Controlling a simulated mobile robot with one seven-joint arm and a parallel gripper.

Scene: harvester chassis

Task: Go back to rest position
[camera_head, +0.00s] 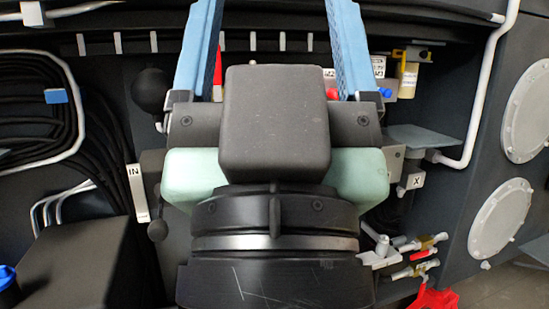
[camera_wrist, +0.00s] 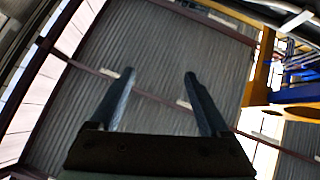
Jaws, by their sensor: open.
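My gripper (camera_head: 270,45) fills the middle of the head view, with its dark wrist and body below and its two long blue fingers reaching up past the top edge. The fingers are wide apart with nothing between them. In the wrist view my gripper (camera_wrist: 160,80) shows two separated fingers with empty space between. Behind them is a far ribbed grey surface (camera_wrist: 150,50) with dark beams, out of reach. The chassis panel right behind the gripper in the head view is partly hidden by my gripper and wrist.
In the head view, black hoses (camera_head: 35,105) coil at left beside an "IN" label (camera_head: 137,190). A white pipe (camera_head: 485,90) and a grey shelf plate (camera_head: 420,138) are at right. Brass-tipped valves (camera_head: 425,242) and a red part (camera_head: 432,298) sit lower right. A yellow structure (camera_wrist: 262,70) shows in the wrist view.

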